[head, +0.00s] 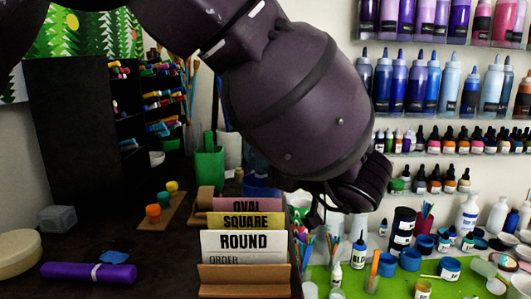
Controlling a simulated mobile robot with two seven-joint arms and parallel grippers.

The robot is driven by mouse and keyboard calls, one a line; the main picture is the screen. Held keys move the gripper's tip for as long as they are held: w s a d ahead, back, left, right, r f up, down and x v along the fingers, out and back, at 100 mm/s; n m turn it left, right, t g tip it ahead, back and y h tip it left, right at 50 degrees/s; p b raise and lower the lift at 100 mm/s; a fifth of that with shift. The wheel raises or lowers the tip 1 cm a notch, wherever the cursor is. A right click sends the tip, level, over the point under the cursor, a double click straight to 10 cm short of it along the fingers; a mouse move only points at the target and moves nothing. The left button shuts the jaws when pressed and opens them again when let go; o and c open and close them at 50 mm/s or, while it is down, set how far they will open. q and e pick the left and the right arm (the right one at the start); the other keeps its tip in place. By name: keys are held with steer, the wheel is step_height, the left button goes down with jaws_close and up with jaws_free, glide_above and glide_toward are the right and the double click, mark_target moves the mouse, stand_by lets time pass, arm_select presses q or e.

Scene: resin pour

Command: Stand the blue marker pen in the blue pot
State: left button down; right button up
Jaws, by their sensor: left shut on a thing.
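The blue pot (262,187) stands on the dark desk, behind the card holder and partly hidden by it and my arm. My left arm comes in from the top left and fills the upper middle. My left gripper (312,213) is low at its end, to the right of the blue pot, dark and mostly hidden by the wrist. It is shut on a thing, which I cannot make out. I cannot pick out the blue marker pen clearly. My right gripper is not in view.
A wooden holder (244,280) with label cards stands in front of the pot. A green pot (209,165) and marker shelves (125,95) are behind. A purple roll (88,273) lies front left. A green mat (350,278) with bottles and jars is at right.

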arm_select(q)
steer(key=c, duration=1)
jaws_free()
steer(key=b+v, duration=0.1)
steer(key=v, duration=0.9)
steer(key=shift+s+d+b, duration=0.25)
steer(key=shift+d+b, duration=0.05)
steer(key=shift+b, duration=0.1)
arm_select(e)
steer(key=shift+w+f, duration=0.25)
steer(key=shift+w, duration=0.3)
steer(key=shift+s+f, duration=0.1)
